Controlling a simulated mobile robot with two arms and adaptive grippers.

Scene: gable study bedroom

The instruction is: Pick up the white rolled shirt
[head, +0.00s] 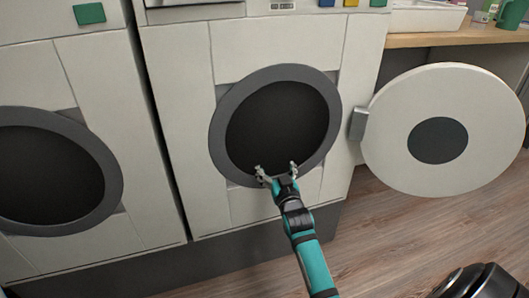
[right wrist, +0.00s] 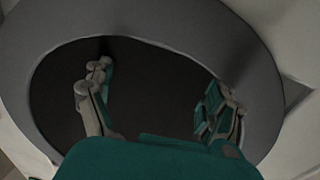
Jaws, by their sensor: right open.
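No white rolled shirt shows in either view; the inside of the washer drum is too dark to tell what it holds. My right gripper (head: 277,170) is open and empty at the lower rim of the middle washer's round opening (head: 330,84). In the right wrist view, my right gripper (right wrist: 160,95) has its fingers spread wide in front of the dark drum (right wrist: 150,80), with the grey ring (right wrist: 265,75) around it. My left gripper is not in view.
The washer's round white door (head: 480,100) stands swung open to the right. A second washer (head: 110,170) stands at the left. A wooden counter (head: 455,38) at the upper right holds a white tray (head: 425,18) and a green mug (head: 511,14). Wooden floor (head: 390,235) lies clear in front.

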